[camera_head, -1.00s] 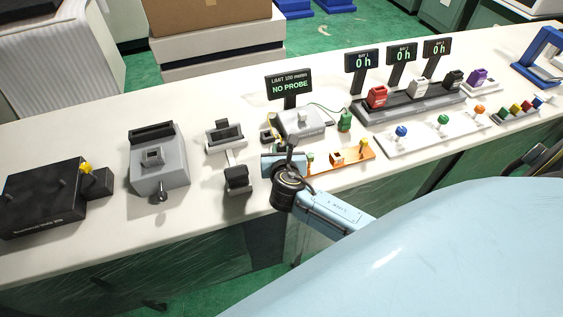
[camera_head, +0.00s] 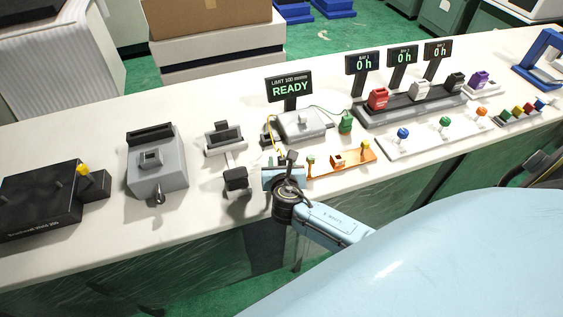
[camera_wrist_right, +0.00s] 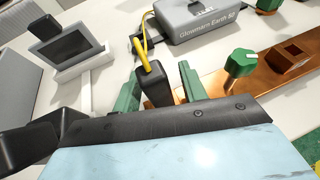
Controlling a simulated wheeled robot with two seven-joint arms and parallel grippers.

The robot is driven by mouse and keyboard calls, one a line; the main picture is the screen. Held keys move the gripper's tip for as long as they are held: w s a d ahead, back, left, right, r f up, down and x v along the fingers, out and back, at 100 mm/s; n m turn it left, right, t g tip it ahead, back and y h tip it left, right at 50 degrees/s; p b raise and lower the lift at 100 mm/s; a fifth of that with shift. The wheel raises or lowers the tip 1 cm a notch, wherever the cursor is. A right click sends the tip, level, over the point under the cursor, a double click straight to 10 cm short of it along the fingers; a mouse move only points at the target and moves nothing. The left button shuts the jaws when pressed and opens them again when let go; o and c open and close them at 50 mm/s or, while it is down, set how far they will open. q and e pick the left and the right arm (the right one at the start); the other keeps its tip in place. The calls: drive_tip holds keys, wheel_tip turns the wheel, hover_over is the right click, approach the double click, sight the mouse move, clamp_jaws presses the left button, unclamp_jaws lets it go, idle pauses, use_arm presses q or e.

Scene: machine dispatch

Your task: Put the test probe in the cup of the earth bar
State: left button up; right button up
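The test probe (camera_wrist_right: 156,88) is a black block with a yellow cable. In the head view my right gripper (camera_head: 284,172) hides most of the probe and is at the left end of the copper-coloured earth bar (camera_head: 354,157). The bar's square orange cup (camera_head: 337,160) lies right of the gripper, beyond a green knob (camera_head: 311,160). The cup also shows in the right wrist view (camera_wrist_right: 289,57). My left gripper is not in view.
The grey earth meter (camera_head: 302,125) stands behind the bar; its display (camera_head: 289,87) reads READY. A black block on a stand (camera_head: 236,180) is close left of the gripper. A white strip with coloured knobs (camera_head: 423,134) lies to the right.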

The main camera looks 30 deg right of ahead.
drive_tip(key=shift+r, duration=0.3)
drive_tip(key=p+v, duration=0.2)
drive_tip(key=v, duration=1)
drive_tip(key=shift+f, duration=0.2)
idle(0.7)
